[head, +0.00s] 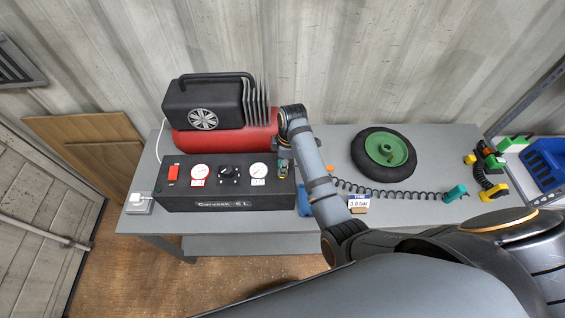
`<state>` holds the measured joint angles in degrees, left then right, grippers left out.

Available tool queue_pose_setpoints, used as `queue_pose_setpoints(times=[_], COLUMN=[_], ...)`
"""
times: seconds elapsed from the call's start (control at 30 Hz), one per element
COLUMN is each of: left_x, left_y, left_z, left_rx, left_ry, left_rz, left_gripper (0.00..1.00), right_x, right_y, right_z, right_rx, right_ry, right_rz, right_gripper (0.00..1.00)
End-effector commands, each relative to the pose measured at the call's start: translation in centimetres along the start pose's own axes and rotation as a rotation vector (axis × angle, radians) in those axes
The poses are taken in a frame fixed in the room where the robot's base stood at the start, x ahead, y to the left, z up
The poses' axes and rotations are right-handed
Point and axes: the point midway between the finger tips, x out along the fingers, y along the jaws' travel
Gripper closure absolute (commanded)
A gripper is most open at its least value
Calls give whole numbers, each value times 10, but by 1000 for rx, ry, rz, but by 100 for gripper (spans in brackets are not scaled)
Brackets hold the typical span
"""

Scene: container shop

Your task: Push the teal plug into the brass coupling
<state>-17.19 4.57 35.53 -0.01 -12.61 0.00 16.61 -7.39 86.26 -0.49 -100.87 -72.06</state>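A teal piece (455,193) lies on the table at the right end of a black coiled hose (400,192). I cannot tell whether it is the teal plug or another fitting. The hose's left end runs behind my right arm. A small brass and greenish fitting (284,167) shows at the right end of the black control panel; it may be the brass coupling, but it is too small to be sure. My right arm reaches from the lower right to just above this spot. Its gripper (284,145) is mostly hidden, and its fingers are unclear. My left gripper is out of view.
A red compressor tank with a black motor (205,103) stands behind the control panel (218,186). A wheel with a green hub (384,160) lies right of my arm. A pressure card (359,203) stands near the front edge. A blue item (304,200) is partly hidden beside my arm.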

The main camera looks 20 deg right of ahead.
Motion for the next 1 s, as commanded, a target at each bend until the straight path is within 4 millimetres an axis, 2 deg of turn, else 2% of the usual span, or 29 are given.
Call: queue_pose_setpoints(times=[0.03,0.17,0.47,0.57,0.8,1.0], left_x=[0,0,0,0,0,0], left_y=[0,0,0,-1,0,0], left_z=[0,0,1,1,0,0], left_rx=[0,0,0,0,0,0], left_ry=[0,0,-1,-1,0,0], left_rz=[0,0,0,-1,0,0], left_gripper=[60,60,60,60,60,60], right_x=[0,0,-1,-10,-53,-73], right_y=[0,0,0,1,1,0], right_z=[0,0,0,0,0,0], right_rx=[0,0,0,0,0,0], right_ry=[0,0,0,1,1,0], right_rz=[0,0,0,3,4,1], right_gripper=[59,42,42,42,42,42])
